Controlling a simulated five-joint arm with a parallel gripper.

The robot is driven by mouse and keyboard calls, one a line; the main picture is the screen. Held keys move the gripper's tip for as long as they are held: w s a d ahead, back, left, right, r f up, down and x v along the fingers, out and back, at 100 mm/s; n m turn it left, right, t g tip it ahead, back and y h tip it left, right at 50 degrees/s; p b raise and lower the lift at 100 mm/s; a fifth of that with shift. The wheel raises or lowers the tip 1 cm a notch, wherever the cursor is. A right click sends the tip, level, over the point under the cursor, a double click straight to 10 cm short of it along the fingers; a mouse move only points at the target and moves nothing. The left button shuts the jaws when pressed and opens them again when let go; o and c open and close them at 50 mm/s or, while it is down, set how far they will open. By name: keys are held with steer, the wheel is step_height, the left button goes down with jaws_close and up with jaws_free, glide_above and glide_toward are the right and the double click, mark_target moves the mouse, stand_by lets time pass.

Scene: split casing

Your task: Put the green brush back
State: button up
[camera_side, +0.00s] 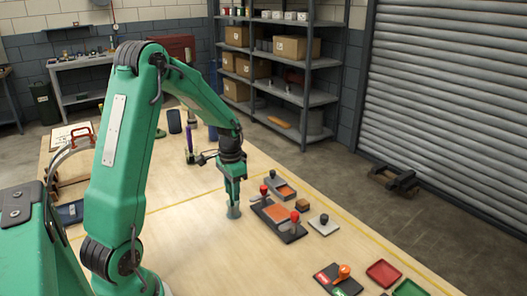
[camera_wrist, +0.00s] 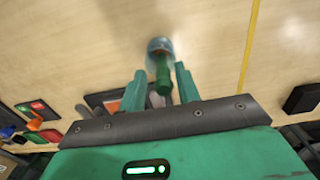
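In the wrist view, the green brush (camera_wrist: 163,75) shows as a green handle between my fingers, its far end at a small blue-grey cup (camera_wrist: 160,46). In the side view the cup (camera_side: 234,212) stands on the table directly below my gripper (camera_side: 232,196). In the wrist view my gripper (camera_wrist: 160,70) has its two green fingers apart, one on each side of the handle, with a gap showing on the left. The bristles are hidden, and the handle cannot be told apart from my fingers in the side view.
To the right lie dark casing parts (camera_side: 291,236) with orange recesses and red knobs. A board with red and green patches (camera_side: 329,279), a red tray (camera_side: 384,274) and a green tray (camera_side: 410,289) are nearer. A purple upright item (camera_side: 189,141) stands behind.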

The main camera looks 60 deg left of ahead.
steer(key=shift+o, duration=0.2)
steer(key=shift+r, duration=0.1)
step_height(320, 180, up, 12)
steer(key=shift+a, duration=0.15)
stand_by(0.6)
stand_by(0.5)
steer(key=s+d+r+t, duration=0.2)
steer(key=s+d, duration=0.4)
steer(key=d, duration=0.4)
steer(key=s+d+r+t, duration=0.3)
steer(key=s+d, duration=0.4)
steer(key=d, duration=0.4)
steer(key=shift+d+r+t, duration=0.15)
steer(key=shift+t, duration=0.25)
steer(key=shift+w+r, duration=0.1)
steer(key=shift+c, duration=0.3)
